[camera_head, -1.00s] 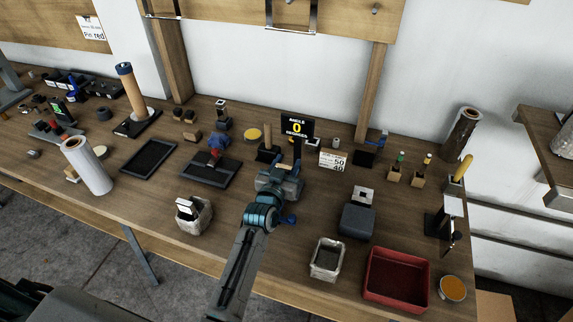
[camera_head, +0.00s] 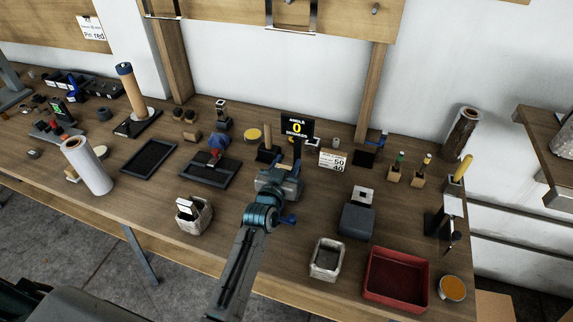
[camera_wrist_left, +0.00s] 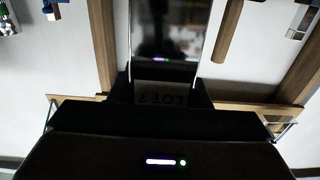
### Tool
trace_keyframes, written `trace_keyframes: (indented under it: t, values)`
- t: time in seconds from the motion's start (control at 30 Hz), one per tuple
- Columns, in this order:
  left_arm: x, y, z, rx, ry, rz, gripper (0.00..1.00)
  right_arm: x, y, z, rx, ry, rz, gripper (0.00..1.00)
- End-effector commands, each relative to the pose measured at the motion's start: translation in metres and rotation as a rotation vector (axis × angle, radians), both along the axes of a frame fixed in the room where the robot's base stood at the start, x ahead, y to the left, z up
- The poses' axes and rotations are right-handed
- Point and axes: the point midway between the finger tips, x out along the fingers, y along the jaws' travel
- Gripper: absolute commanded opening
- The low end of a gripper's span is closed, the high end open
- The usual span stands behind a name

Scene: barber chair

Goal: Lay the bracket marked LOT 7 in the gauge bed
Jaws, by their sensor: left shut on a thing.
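My left gripper (camera_head: 288,168) is over the middle of the bench, just in front of the black sign reading "ANGLE 0 DEGREES" (camera_head: 297,126). In the left wrist view it is shut on a bracket (camera_wrist_left: 168,40), a shiny plate with dark reflections. The faint marking LOT 7 shows near the jaws. In the head view the gripper mostly hides the bracket. The gauge bed cannot be made out clearly; the area below the sign is partly hidden by my gripper. My right gripper is not in view.
A black tray (camera_head: 177,146) and a dark plate with a red and blue fixture (camera_head: 211,168) lie left of my arm. A grey block (camera_head: 357,221), a white-rimmed bin (camera_head: 327,272) and a red bin (camera_head: 369,285) stand right. A card reading 50 and 40 (camera_head: 333,160) is beside the sign.

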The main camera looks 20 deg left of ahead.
Motion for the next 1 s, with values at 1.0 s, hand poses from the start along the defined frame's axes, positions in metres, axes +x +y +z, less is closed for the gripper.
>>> trace_keyframes:
  t: [1.0]
  values:
    - [0.000, 0.000, -0.016, 0.000, -0.002, 0.000, 0.00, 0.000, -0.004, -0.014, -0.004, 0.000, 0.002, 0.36]
